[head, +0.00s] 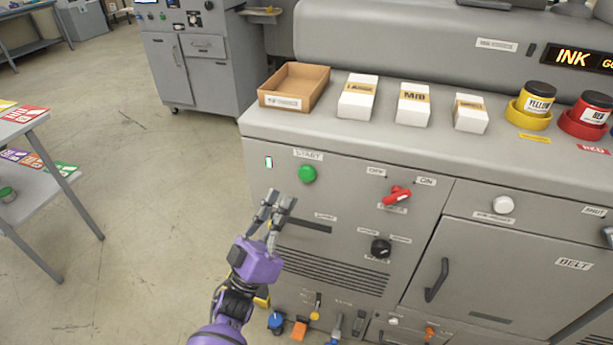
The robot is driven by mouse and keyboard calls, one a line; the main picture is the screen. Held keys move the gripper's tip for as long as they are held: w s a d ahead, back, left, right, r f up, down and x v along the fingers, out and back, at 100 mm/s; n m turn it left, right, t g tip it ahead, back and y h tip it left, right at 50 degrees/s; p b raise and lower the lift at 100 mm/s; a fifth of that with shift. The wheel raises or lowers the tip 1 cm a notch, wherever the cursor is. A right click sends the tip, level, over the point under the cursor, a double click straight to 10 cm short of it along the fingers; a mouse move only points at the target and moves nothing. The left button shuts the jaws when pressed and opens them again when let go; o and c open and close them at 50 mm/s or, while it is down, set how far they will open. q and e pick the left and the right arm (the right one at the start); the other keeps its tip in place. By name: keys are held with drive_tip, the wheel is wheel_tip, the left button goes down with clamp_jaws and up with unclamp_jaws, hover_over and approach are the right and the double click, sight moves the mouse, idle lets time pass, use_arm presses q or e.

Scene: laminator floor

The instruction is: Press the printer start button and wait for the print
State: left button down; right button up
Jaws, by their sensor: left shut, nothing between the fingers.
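The printer (350,150) is a large grey machine across the middle and right of the head view. Its round green start button (307,174) is on the front panel, under a START label. My left gripper (276,198) is in front of the panel, a little below and left of the button. It is shut and empty, with its fingers pointing up; a gap from the button shows in the picture. A small lit green-white indicator (268,162) is left of the button. My right gripper is not in view.
A red switch (397,195) and a black knob (381,247) are on the panel to the right. A cardboard tray (294,86), white boxes (357,97) and ink jars (535,102) stand on top. A grey rack (60,178) with coloured cards is at left. Open floor lies between.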

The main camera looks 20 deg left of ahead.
sight(307, 174)
use_arm(q)
drive_tip(key=w+b, duration=0.1)
drive_tip(key=w, duration=0.5)
drive_tip(key=shift+w+b, duration=0.25)
drive_tip(key=shift+b, duration=0.1)
idle(0.8)
drive_tip(key=shift+w+d, duration=0.1)
drive_tip(key=shift+w, duration=0.3)
drive_tip(key=shift+w+b, duration=0.35)
drive_tip(key=shift+w, duration=0.2)
idle(1.0)
drive_tip(key=shift+s, duration=0.15)
drive_tip(key=shift+s+p, duration=0.35)
drive_tip(key=shift+s, duration=0.5)
